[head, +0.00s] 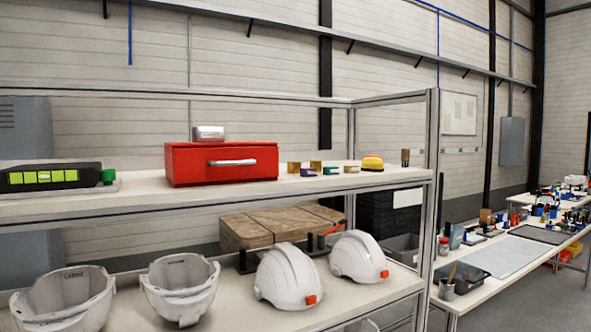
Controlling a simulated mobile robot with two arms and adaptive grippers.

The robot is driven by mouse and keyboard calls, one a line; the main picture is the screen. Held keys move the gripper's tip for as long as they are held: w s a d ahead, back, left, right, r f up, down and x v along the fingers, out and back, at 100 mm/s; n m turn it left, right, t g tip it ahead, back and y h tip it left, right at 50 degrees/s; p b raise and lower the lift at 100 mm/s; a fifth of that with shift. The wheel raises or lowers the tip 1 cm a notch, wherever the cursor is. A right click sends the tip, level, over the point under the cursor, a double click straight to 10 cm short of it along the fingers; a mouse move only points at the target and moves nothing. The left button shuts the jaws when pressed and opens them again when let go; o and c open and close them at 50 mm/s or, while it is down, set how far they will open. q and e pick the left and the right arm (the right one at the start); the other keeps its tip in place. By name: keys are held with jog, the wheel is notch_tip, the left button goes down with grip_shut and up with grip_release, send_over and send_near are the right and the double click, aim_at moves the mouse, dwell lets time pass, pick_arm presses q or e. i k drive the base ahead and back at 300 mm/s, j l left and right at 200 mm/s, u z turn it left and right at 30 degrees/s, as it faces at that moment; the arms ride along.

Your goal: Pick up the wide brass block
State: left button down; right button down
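Several small brass-coloured pieces stand on the upper shelf (230,197), to the right of the red drawer box (221,165). One brass piece (293,167) is nearest the box, another brass piece (315,166) is just right of it, and a third brass piece (352,164) is farther right. They are small in the picture, and I cannot tell which one is the wide brass block. A purple piece (308,172) and a teal piece (331,171) stand partly in front of them. Neither of my grippers is in view.
White helmets (288,277) and open shells (180,288) fill the lower shelf. A frame post (430,190) bounds the right end. A cluttered bench (500,260) stands beyond.

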aim_at(294, 167)
jog(key=i+l+u, duration=0.15)
jog(key=i, duration=0.35)
jog(key=i+u, duration=0.15)
jog(key=i, duration=0.35)
